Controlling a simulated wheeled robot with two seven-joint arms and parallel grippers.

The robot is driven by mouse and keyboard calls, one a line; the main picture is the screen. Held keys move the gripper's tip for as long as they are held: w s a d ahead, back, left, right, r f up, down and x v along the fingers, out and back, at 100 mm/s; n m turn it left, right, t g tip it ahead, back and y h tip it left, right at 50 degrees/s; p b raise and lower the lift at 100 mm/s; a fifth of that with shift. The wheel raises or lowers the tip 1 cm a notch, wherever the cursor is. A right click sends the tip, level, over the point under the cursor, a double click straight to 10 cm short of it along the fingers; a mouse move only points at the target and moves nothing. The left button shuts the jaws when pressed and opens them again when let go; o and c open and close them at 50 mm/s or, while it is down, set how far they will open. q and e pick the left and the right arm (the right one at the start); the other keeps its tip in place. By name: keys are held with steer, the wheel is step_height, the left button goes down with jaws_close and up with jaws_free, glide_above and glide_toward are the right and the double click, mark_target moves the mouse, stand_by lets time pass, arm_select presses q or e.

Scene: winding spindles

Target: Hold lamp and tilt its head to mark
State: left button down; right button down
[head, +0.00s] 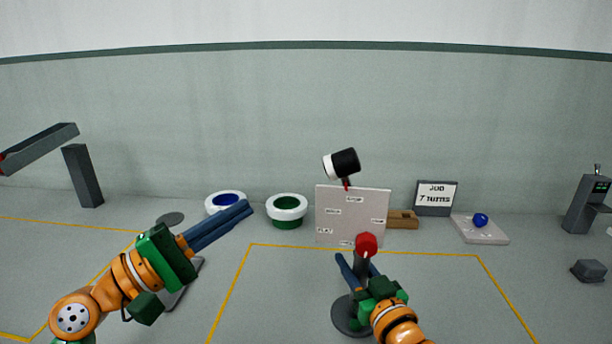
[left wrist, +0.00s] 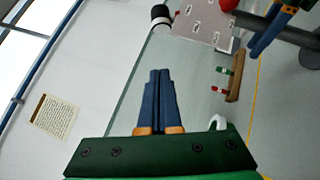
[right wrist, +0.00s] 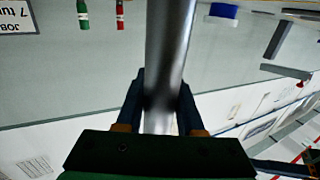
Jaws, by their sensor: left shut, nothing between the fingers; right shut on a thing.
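The lamp's grey post rises from a round dark base (head: 347,318) and has a red knob (head: 366,244) on top. My right gripper (head: 357,264) is shut on the post (right wrist: 168,60), which crosses the right wrist view. A black and white lamp head (head: 344,163) shows above a pale board with small labels (head: 352,212), its white end to the left and a red piece beneath. I cannot make out the link between head and post. The lamp head also shows in the left wrist view (left wrist: 160,14). My left gripper (head: 247,208) is shut, empty, left of the board.
A white-rimmed green container (head: 287,212) and a white-rimmed blue one (head: 226,199) stand behind my left gripper. Floor inside the yellow lines is mostly clear.

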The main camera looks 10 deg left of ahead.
mark_target(325, 166)
arm_select(q)
steer(key=w+d+r, duration=0.4)
steer(key=w+d, duration=0.1)
steer(key=d, duration=0.5)
steer(key=shift+w+d, duration=0.15)
steer(key=shift+w, duration=0.25)
steer(key=shift+r, duration=0.1)
steer(key=shift+d+r+m+g, duration=0.4)
steer(key=shift+d+r, duration=0.05)
steer(key=shift+d, duration=0.25)
